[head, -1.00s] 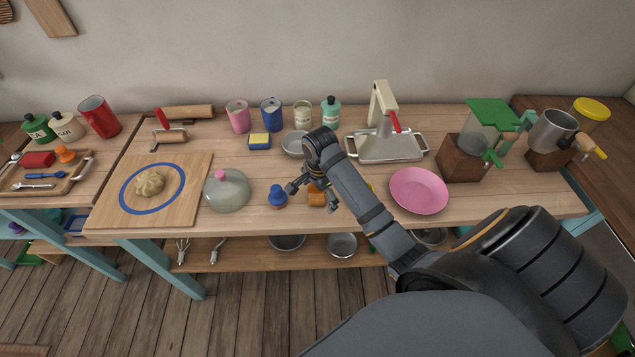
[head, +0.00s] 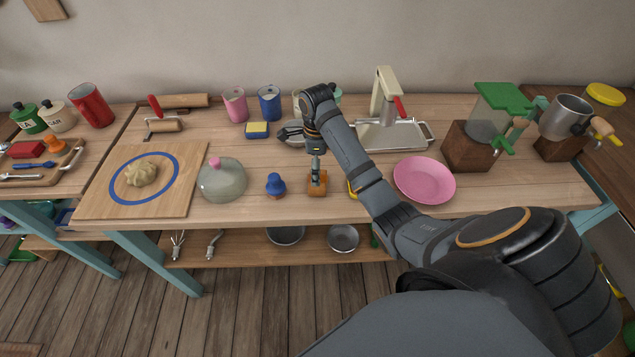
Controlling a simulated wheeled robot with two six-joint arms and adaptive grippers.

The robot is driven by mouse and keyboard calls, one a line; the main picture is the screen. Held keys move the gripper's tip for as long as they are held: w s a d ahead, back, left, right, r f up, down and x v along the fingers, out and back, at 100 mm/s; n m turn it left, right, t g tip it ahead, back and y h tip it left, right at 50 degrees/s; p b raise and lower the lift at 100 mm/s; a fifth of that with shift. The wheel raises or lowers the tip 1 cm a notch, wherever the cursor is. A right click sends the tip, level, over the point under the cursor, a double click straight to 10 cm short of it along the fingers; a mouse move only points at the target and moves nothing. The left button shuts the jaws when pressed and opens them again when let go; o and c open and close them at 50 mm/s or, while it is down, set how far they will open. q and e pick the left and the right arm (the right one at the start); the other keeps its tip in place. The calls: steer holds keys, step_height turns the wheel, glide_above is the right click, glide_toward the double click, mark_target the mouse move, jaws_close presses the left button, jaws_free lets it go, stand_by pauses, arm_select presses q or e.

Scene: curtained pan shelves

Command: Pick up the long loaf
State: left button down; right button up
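I cannot make out a long loaf anywhere in the head view. My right arm comes in from the right and reaches over the middle of the table. Its gripper (head: 290,133) is at the far end of the arm, over the grey bowl, and points left. Its fingers are dark and small, so whether they are open or shut is unclear. Nothing can be made out in them. An orange-brown block with an upright metal part (head: 317,184) stands below the wrist, near the front edge. My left gripper is out of view.
A glass dome (head: 222,182), a blue-topped item (head: 275,185) and a pink plate (head: 424,180) stand along the front. A board (head: 105,190) with a dough lump (head: 140,175) lies left. A metal press (head: 386,125) stands behind my arm. A lower shelf (head: 210,250) holds bowls.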

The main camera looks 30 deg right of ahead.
steer(key=f+b, duration=0.2)
steer(key=f, duration=0.1)
steer(key=f+b, duration=0.1)
steer(key=shift+s+f, duration=0.3)
steer(key=shift+f, duration=0.1)
steer(key=shift+w+f, duration=0.1)
steer(key=shift+f, duration=0.05)
steer(key=c, duration=1.1)
steer(key=shift+c, duration=0.2)
steer(key=shift+r, duration=0.7)
steer(key=r+p, duration=0.2)
steer(key=r, duration=0.1)
steer(key=shift+a+r+p, duration=0.1)
steer(key=shift+a+p, duration=0.1)
steer(key=shift+p, duration=0.15)
steer(key=s+a+r+p, duration=0.3)
steer(key=a+r+p, duration=0.1)
steer(key=a+p, duration=0.2)
steer(key=s+a+r+p, duration=0.3)
steer(key=a+r+p, duration=0.1)
steer(key=a+p, duration=0.2)
steer(key=shift+s+a+r+p, duration=0.15)
steer(key=shift+s+r+p, duration=0.1)
steer(key=shift+r+p, duration=0.1)
